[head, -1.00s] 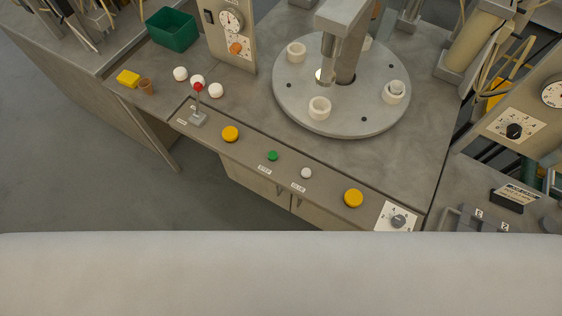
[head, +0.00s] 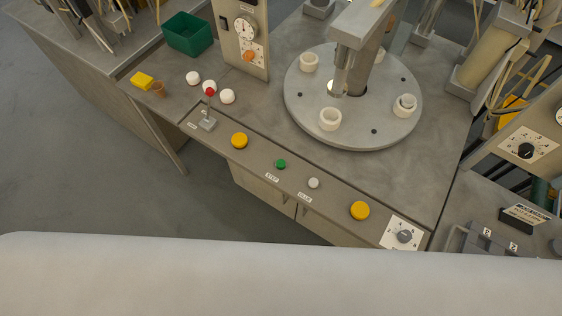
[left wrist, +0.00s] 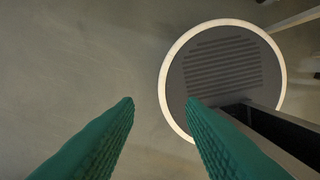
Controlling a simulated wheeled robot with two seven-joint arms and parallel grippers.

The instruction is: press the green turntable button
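The green button (head: 280,164) sits on the sloped front panel in the head view, above a small label. A white button (head: 313,183) is to its right, and yellow buttons lie on either side, one to the left (head: 239,140) and one to the right (head: 360,210). The round grey turntable (head: 300,105) is behind the panel and carries several white ring holders. My left gripper (left wrist: 160,103) shows in the left wrist view with two green fingers apart and nothing between them. Neither gripper shows in the head view.
A red-tipped lever (head: 209,108) stands at the panel's left end and a dial knob (head: 404,236) at its right end. White balls, a yellow block (head: 142,80) and a green bin (head: 187,35) are on the left. In the left wrist view, a light-rimmed round grey thing (left wrist: 222,62) lies beyond the fingers.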

